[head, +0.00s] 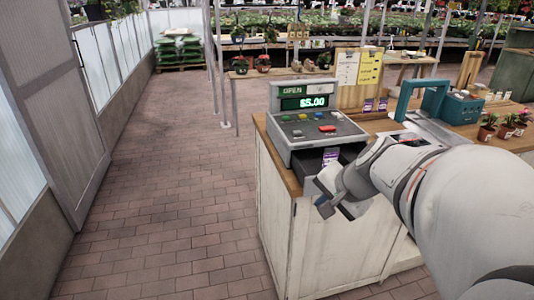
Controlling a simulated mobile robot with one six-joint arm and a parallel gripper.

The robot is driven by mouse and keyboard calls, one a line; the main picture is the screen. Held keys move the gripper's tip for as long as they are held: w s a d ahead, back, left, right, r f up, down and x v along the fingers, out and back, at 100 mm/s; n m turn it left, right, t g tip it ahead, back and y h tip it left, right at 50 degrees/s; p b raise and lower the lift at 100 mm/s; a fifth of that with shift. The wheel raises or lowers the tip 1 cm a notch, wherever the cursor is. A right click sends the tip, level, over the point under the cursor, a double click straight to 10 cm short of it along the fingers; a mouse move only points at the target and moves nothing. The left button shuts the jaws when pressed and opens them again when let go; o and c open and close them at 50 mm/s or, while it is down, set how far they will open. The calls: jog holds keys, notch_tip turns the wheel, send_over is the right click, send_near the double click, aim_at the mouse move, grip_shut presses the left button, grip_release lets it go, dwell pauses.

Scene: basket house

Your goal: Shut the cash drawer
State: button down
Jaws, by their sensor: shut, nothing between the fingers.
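A grey cash register (318,126) stands on the wooden counter (262,125). Its display (305,103) reads "OPEN" and "$5.00". Below its keys, the dark cash drawer (311,161) sticks out toward me over the counter's front edge, with something purple and white at its right part. My gripper (325,208) is shut and empty, just in front of and below the drawer. My arm comes in from the right and hides part of the drawer's right side. I cannot tell whether the gripper touches the drawer.
A teal toolbox-like carrier (455,107) and small potted plants (488,128) stand on the counter to the right. A notice board (358,75) rises behind the register. Brick floor (165,190) is clear to the left, bounded by a grey door (55,95).

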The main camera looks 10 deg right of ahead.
jog(key=w+d+f+m+t+h+b, duration=0.1)
jog(key=w+d+f+m+b, duration=0.15)
jog(key=d, duration=0.25)
jog(key=w+d+f+m+t+h+b, duration=0.1)
jog(key=w+d+m+t, duration=0.1)
jog(key=d+m, duration=0.25)
jog(key=w+r+x, duration=0.2)
jog(key=x, duration=1)
jog(key=shift+d+b, duration=0.25)
jog(key=shift+b, duration=0.05)
jog(key=shift+r, duration=0.1)
